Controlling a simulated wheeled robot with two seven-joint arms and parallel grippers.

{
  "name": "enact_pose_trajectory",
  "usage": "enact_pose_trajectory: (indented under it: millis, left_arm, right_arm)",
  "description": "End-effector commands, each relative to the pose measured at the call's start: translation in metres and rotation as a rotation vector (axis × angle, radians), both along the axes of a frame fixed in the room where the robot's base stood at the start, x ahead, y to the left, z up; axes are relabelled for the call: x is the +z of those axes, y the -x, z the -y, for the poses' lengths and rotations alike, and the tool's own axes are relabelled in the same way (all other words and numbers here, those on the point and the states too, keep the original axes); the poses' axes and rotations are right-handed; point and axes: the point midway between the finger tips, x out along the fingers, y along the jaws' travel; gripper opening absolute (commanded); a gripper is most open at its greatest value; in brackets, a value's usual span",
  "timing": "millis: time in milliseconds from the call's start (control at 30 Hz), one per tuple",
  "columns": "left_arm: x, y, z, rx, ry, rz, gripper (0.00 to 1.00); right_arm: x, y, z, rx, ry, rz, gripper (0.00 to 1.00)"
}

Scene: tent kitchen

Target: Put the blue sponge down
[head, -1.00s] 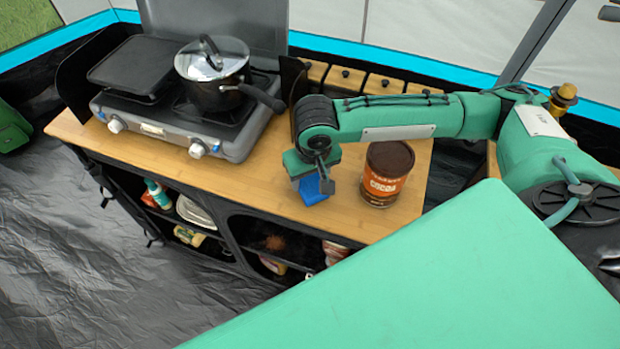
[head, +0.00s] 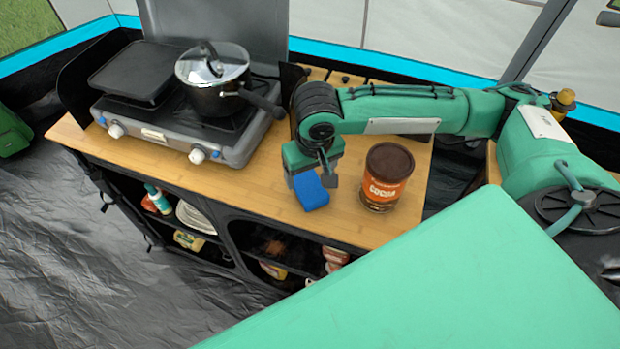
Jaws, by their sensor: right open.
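The blue sponge (head: 311,191) is at the front part of the wooden counter, left of the cocoa tin. My right gripper (head: 314,184) is directly above and around it, pointing down, with its jaws open. One finger shows to the right of the sponge, and the upper part of the sponge is partly hidden by the gripper. The sponge appears to rest on the counter top (head: 250,195). My left gripper is not in view.
A brown cocoa tin (head: 384,178) stands close to the right of the gripper. A camping stove (head: 175,140) with a lidded pot (head: 213,85) is at the left, its handle reaching toward my arm. The counter's front left stretch is clear.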

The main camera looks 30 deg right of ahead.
Motion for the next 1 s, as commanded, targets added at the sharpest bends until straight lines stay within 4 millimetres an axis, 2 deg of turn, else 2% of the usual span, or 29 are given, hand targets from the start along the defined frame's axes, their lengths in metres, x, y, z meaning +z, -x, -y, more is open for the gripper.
enact_pose_trajectory:
  millis: [33, 200, 400, 1000]
  left_arm:
    - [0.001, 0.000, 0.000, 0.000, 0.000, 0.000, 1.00]
    - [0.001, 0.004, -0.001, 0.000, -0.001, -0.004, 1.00]
    - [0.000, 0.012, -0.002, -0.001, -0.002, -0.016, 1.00]
    - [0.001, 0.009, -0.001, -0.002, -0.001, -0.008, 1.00]
  right_arm:
    - [0.014, 0.001, 0.000, 0.001, -0.002, 0.005, 0.77]
    - [0.048, 0.005, -0.001, 0.001, -0.001, 0.004, 0.77]
    - [0.072, 0.008, -0.001, 0.000, 0.000, 0.002, 0.77]
    - [0.076, 0.010, 0.000, 0.000, 0.001, 0.000, 0.77]
